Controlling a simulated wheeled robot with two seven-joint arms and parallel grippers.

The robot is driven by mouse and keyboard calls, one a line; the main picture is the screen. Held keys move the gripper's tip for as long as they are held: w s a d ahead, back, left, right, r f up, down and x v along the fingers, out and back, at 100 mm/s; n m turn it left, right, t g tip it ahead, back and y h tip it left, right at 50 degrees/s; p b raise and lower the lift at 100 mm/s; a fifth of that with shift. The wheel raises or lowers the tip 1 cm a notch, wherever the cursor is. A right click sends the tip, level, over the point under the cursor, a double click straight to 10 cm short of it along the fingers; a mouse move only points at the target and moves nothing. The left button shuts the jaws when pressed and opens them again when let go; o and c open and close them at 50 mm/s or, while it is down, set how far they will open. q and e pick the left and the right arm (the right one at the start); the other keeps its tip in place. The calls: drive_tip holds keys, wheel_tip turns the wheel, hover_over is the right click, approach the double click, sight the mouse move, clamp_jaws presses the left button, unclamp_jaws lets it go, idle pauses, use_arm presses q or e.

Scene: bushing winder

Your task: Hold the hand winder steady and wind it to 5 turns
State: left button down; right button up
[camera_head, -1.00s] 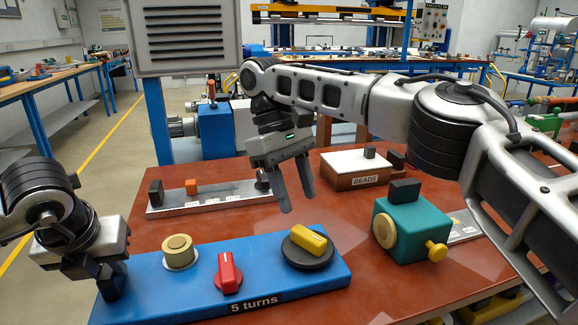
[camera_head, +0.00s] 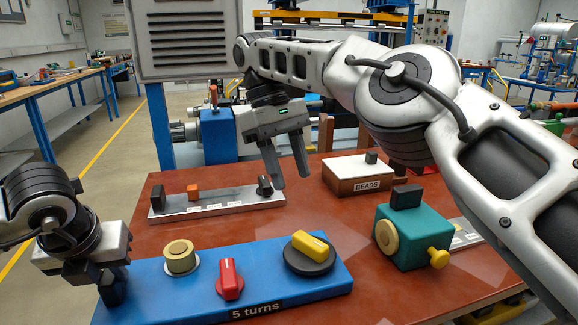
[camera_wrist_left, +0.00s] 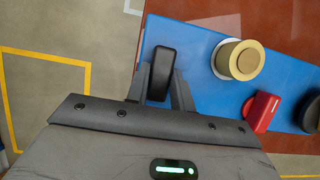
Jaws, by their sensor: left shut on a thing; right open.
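The hand winder is a long blue base (camera_head: 190,302) labelled "5 turns" at the front of the red-brown table. It carries a tan spool (camera_head: 180,258), a red knob (camera_head: 230,279) and a yellow grip (camera_head: 310,245) on a black disc (camera_head: 309,261). My left gripper (camera_head: 110,290) is shut on the black post at the base's left end; the post (camera_wrist_left: 161,72) shows between its fingers in the left wrist view. My right gripper (camera_head: 291,180) is open and empty, pointing down above the table behind the black disc, apart from the winder.
A teal box (camera_head: 413,240) with a yellow side knob stands right of the winder. A grey strip (camera_head: 220,202) with small blocks lies behind it. A white-topped "BEADS" box (camera_head: 358,172) is at the back. Bare table separates these.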

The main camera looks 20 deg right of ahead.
use_arm(q)
drive_tip(key=c, duration=1.1)
unclamp_jaws()
